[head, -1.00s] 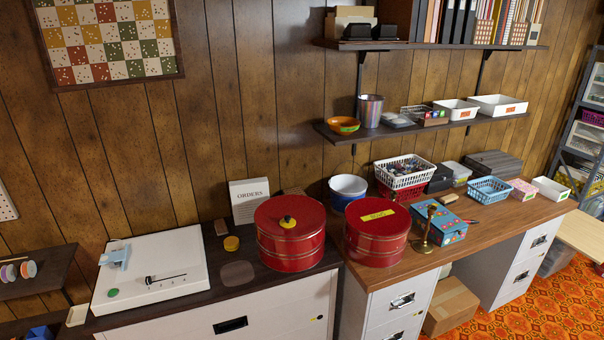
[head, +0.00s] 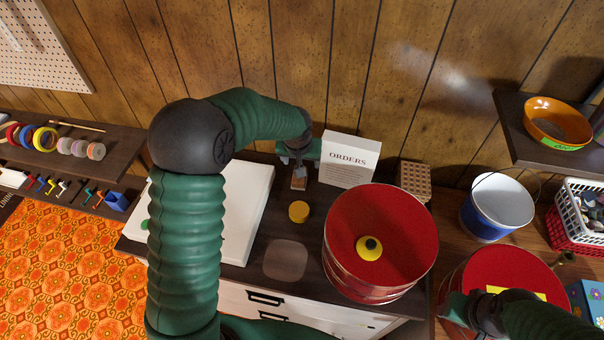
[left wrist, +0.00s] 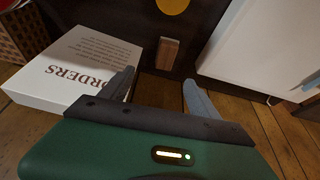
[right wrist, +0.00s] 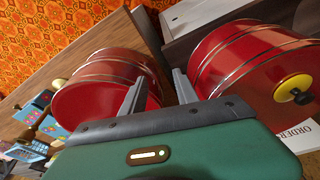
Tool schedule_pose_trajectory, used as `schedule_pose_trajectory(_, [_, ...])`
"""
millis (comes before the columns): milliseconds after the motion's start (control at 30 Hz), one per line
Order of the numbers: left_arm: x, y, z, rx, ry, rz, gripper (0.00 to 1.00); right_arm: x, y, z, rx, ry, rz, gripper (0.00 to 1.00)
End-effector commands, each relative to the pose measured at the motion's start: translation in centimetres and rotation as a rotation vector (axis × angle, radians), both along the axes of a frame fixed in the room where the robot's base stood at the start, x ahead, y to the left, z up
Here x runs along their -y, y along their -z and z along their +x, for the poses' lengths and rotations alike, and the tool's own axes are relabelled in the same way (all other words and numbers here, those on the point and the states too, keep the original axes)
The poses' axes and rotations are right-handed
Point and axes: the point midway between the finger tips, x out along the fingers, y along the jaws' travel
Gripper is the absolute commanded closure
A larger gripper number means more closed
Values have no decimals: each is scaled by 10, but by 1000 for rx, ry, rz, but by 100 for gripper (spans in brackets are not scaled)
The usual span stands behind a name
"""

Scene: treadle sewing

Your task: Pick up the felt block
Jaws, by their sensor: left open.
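The felt block, a small brown block (head: 299,182), stands on the dark cabinet top beside the white ORDERS sign (head: 349,158). In the left wrist view the block (left wrist: 168,54) shows beyond and between my left fingertips, apart from them. My left gripper (head: 298,158) is open and empty, just above and behind the block, and partly covers it in the head view. My right gripper (right wrist: 159,73) is open, with nothing between its fingers, over the right-hand red tin (head: 478,268).
A yellow disc (head: 299,211) lies in front of the block. A white panel (head: 250,215) lies to the left, partly behind my left arm. The wood-panelled wall is close behind.

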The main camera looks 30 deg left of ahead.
Motion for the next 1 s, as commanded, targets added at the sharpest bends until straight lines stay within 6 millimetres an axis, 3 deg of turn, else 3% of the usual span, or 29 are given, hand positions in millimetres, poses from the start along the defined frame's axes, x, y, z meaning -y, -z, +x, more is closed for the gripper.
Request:
schedule_pose_trajectory(133, [-9,22,13,6,-16,-5,29,0,0,-1,-1,1,0,64])
schedule_pose_trajectory(433, [-19,96,43,1,-14,-4,29,0,-1,0,0,0,0,64])
schedule_pose_trajectory(667, [-24,118,49,4,-14,-3,29,0,-4,0,0,0,0,64])
schedule_pose_trajectory(900, [-33,157,60,3,-14,-4,29,0,-9,0,0,0,0,64])
schedule_pose_trajectory(1000, [-34,160,62,5,-14,-3,29,0,-9,0,0,0,0,64])
